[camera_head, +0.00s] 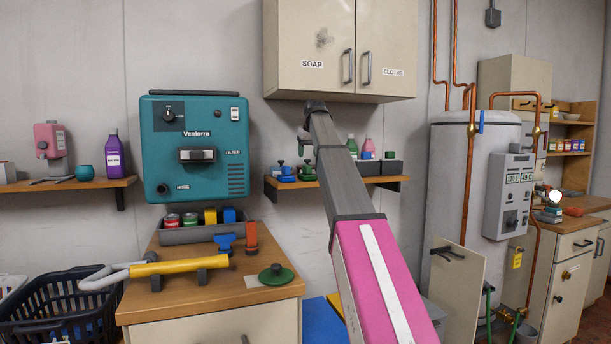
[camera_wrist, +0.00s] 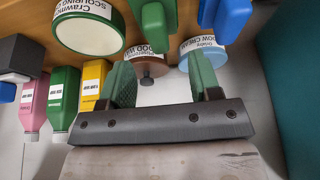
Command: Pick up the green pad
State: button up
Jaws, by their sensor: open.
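A green round pad with a dark knob (camera_head: 276,274) lies on the wooden counter, on a white card near its right front edge. I take this to be the green pad. My gripper (camera_wrist: 155,80) is open, with two green-faced fingers apart and nothing held between them. It is away from the counter, up by the middle wall shelf at the far end of my arm. My arm partly hides that shelf in the head view. The wrist view looks inverted and does not clearly show the green pad. A brown knobbed disc (camera_wrist: 150,66) shows beyond the fingers.
The counter (camera_head: 205,299) also holds a yellow-handled tool (camera_head: 180,266) left of the pad and a tray (camera_head: 200,233) of tins behind. A teal machine (camera_head: 195,147) hangs above. Bottles and tins crowd the wrist view, including a green bottle (camera_wrist: 65,98).

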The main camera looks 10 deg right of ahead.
aim_at(307, 167)
jog(key=x, duration=0.7)
jog(key=shift+w+d+f, duration=0.1)
jog(key=shift+w+d, duration=0.05)
jog(key=shift+w, duration=0.1)
jog(key=c, duration=1)
